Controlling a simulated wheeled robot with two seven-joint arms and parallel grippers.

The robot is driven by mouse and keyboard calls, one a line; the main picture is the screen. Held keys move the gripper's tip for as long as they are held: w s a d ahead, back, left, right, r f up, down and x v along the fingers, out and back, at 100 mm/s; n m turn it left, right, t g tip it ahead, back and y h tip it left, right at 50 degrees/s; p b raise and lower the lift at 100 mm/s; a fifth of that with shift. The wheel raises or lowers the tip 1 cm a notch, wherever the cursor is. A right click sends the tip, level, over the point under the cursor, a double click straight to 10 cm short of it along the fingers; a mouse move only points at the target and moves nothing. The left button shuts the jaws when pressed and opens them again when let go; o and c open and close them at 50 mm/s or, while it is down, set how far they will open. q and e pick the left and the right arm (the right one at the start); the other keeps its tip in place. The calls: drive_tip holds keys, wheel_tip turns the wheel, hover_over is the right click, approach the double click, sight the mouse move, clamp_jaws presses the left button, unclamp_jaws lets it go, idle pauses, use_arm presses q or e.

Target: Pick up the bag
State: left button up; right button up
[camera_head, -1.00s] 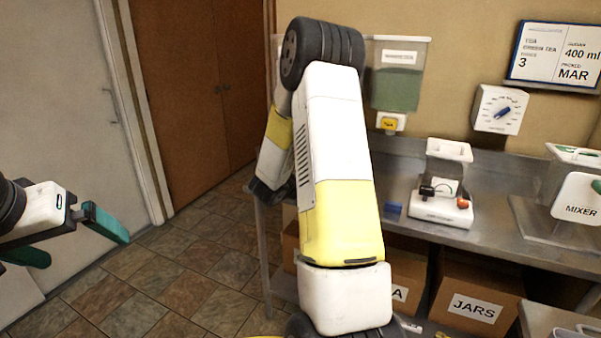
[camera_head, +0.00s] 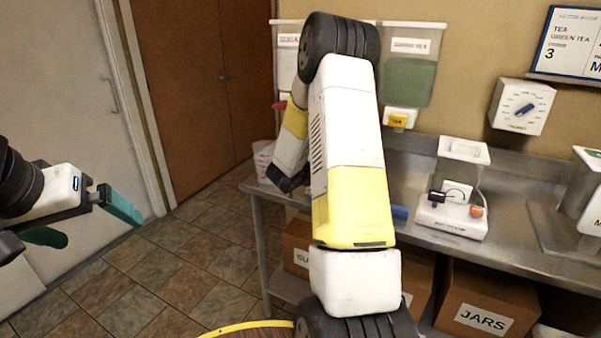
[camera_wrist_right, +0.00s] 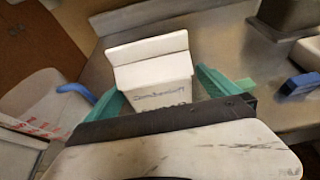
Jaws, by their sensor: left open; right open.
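In the right wrist view a white bag (camera_wrist_right: 155,73) with a folded top and blurred blue writing stands on the metal counter. My right gripper (camera_wrist_right: 160,92) has its teal fingers apart, one on each side of the bag; whether they touch it I cannot tell. In the head view my right arm hides that gripper and the bag. My left gripper (camera_head: 85,222) is open and empty over the floor at the left, far from the counter.
The metal counter (camera_head: 520,248) carries a white scale-like device (camera_head: 453,215). Tea dispensers (camera_head: 407,80) hang behind. A white-and-red item (camera_head: 263,160) shows by the counter's left end. Boxes, one marked JARS (camera_head: 483,318), stand below. A blue object (camera_wrist_right: 298,84) lies on the counter.

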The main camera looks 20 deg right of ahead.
drive_tip(key=x, duration=0.5)
drive_tip(key=shift+w+a+f, duration=0.1)
drive_tip(key=shift+w+f, duration=0.05)
drive_tip(key=shift+w, duration=0.05)
drive_tip(key=shift+c, duration=0.4)
drive_tip(key=c, duration=1.7)
